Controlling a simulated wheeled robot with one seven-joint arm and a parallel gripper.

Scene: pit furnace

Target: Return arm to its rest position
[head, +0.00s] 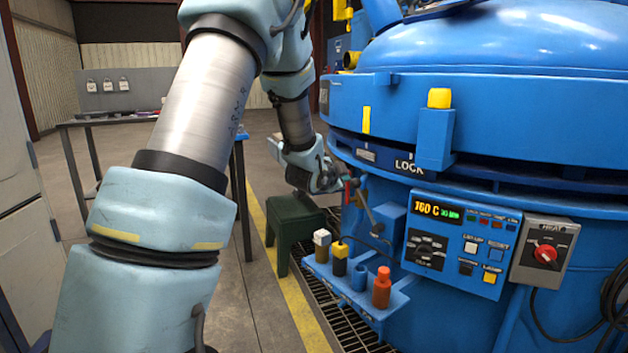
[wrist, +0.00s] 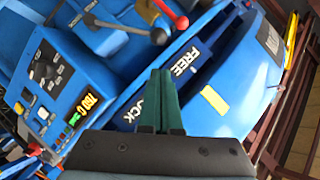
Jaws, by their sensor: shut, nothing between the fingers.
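My gripper (wrist: 163,72) shows in the wrist view with its two green fingers together and nothing between them. The fingers point at the side of the blue furnace (wrist: 215,85), over the band with the words LOCK and FREE. In the head view my arm reaches across from the lower left, and its wrist is beside the furnace, close to a lever (head: 367,212). The finger ends are hard to make out there. In the wrist view a red-tipped lever (wrist: 178,18) and a black-knobbed lever (wrist: 157,36) lie beyond the fingertips, with a visible gap.
A control panel (head: 460,240) and a red-knobbed switch box (head: 545,252) are on the furnace front. A blue shelf (head: 372,308) holds several small items. A green stool (head: 291,228) stands below my wrist. A table (head: 100,122) is behind my arm.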

